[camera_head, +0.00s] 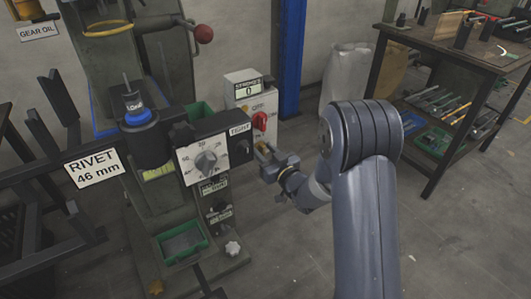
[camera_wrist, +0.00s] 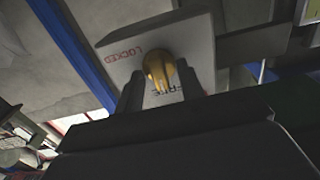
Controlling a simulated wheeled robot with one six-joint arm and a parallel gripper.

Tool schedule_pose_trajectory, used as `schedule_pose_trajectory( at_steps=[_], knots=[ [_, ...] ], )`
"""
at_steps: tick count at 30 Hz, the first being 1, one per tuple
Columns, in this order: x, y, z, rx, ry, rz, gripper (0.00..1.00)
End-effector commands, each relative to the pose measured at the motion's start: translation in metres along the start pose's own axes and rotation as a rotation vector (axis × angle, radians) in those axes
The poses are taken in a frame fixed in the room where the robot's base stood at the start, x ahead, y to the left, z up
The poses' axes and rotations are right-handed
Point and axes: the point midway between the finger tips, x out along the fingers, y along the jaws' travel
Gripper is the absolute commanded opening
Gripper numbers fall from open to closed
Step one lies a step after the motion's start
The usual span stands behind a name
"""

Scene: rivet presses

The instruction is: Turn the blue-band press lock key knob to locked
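The blue-band press (camera_head: 137,118) stands at left in the head view, with a blue band on its dark head. Its yellow key knob (camera_wrist: 158,70) sits on a grey plate (camera_wrist: 190,40) in the wrist view, marked LOCKED in red to the left and FREE below, upside down. The knob's ridge points down toward FREE. In the head view the knob shows as a small yellow spot (camera_head: 263,148) by my gripper (camera_head: 269,160). In the wrist view my gripper's fingers (camera_wrist: 160,82) stand apart on either side of the knob, with a slight gap. The lower plate is partly hidden.
A grey control box (camera_head: 250,97) with a red knob stands behind the press. A RIVET 46 mm sign (camera_head: 95,165) and black rack are at left. A workbench (camera_head: 455,50) with tools stands at far right. The floor (camera_head: 460,230) at right is clear.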

Motion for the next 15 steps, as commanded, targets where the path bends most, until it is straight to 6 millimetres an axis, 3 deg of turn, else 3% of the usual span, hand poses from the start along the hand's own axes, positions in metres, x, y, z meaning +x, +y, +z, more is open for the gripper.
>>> schedule_pose_trajectory(
  at_steps=[6,15],
  knots=[
    [-0.0001,0.0,-0.0001,0.0,0.0,0.0,0.35],
    [-0.0003,0.0,-0.0002,0.0,0.0,0.0,0.1]
  ],
)
